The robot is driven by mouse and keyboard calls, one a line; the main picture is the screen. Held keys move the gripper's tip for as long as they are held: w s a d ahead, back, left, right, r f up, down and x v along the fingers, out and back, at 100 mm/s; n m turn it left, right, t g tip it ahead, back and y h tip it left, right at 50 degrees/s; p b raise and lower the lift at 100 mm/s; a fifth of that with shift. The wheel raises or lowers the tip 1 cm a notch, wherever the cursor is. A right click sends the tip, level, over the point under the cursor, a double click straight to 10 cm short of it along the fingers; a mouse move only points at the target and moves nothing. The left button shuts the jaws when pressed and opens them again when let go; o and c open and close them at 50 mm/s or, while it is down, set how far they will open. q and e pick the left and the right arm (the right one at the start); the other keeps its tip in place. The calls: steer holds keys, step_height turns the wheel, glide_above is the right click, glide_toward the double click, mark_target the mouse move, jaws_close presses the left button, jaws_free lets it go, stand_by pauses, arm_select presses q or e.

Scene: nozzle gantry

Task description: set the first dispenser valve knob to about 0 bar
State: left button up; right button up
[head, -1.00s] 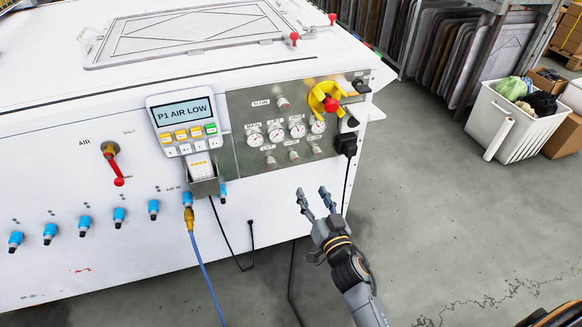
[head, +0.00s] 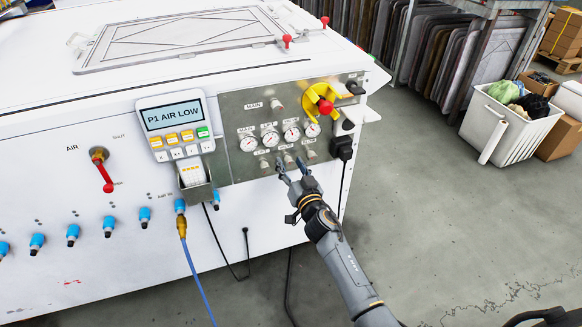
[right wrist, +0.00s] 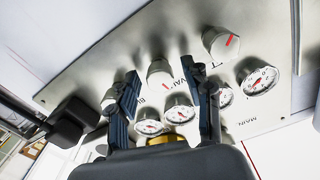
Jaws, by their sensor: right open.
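My right gripper (head: 291,167) is open in front of the lower knob row of the metal gauge panel (head: 235,135). In the right wrist view its fingers (right wrist: 164,76) stand either side of the middle white knob (right wrist: 159,73), with no clear contact. Part of the label beside that knob reads "VAL"; whether it is the first dispenser valve is unclear. A knob with a red mark (right wrist: 221,43) and a third knob (right wrist: 109,98) flank it. Above the row in the head view are small round gauges (head: 270,139); their readings are too small to read. My left gripper is out of view.
The display (head: 172,116) reads "P1 AIR LOW". A yellow and red rotary switch (head: 318,103) and black plug (head: 342,148) sit right of the knobs. A red-handled air valve (head: 103,170) is at left. Clear floor (head: 440,215) lies to the right.

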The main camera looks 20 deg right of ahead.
jaws_close()
